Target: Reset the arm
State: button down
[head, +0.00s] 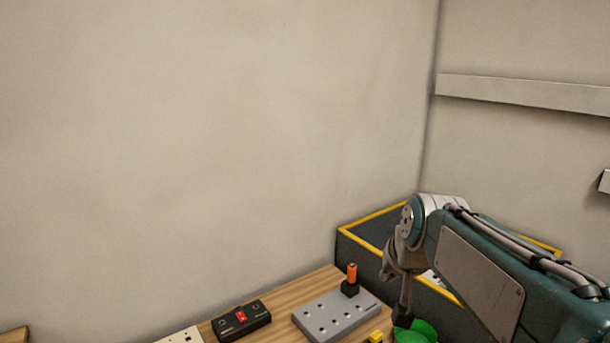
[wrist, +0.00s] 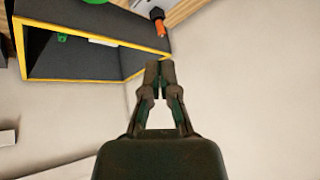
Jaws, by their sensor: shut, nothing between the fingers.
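My gripper (wrist: 159,72) shows in the wrist view with its two fingertips together and nothing between them. In that view it hangs in front of the bare wall, close to the yellow-edged dark bin (wrist: 120,73). In the head view my arm reaches in from the right and bends down at its wrist.
The wooden table (head: 289,290) holds a grey socket board (head: 335,316) with an orange-topped plug (head: 351,277), a black box with a red switch (head: 241,319), a white socket strip (head: 182,337) and a yellow piece (head: 376,337). The dark bin (head: 360,254) stands behind my arm.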

jog(key=s+f+n, duration=0.1)
jog(key=s+f, duration=0.3)
jog(key=s, duration=0.6)
jog(key=s+f+n+g, duration=0.1)
jog(key=s+f, duration=0.3)
jog(key=s, duration=0.6)
jog(key=shift+d+h, duration=0.4)
